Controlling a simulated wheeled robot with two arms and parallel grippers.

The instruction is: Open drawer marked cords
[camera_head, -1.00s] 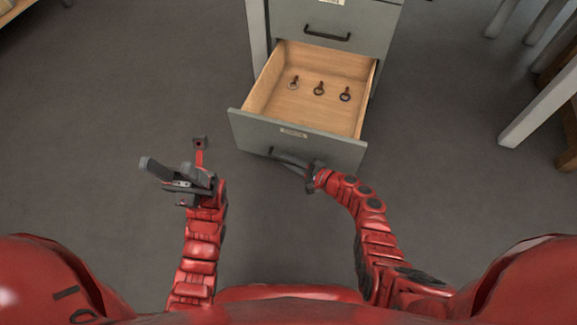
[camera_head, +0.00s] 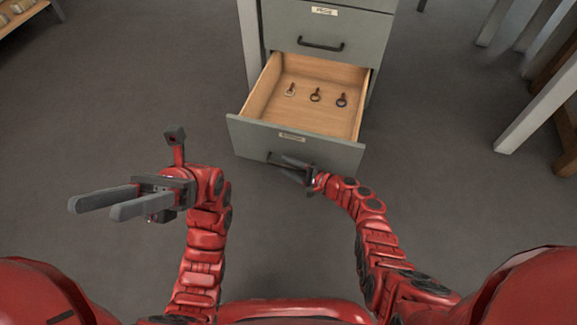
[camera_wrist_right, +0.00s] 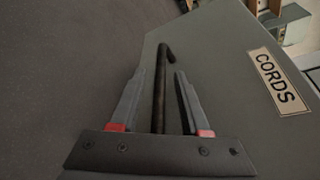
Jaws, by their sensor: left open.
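The grey drawer (camera_head: 340,152) stands pulled out of the cabinet, its wooden inside in view. Its label (camera_wrist_right: 278,80) reads CORDS in the right wrist view. My right gripper (camera_head: 284,167) is at the drawer's front. In the right wrist view its fingers (camera_wrist_right: 160,74) are apart, one on each side of the dark bar handle (camera_wrist_right: 161,100), with gaps to it. My left gripper (camera_head: 97,209) is open and empty, left of the drawer and away from it.
Several small ring-headed pieces (camera_head: 315,96) lie in a row inside the drawer. The closed drawer above (camera_head: 350,38) has its own dark handle. White and brown furniture legs stand at the right. The floor (camera_head: 120,90) at the left is clear.

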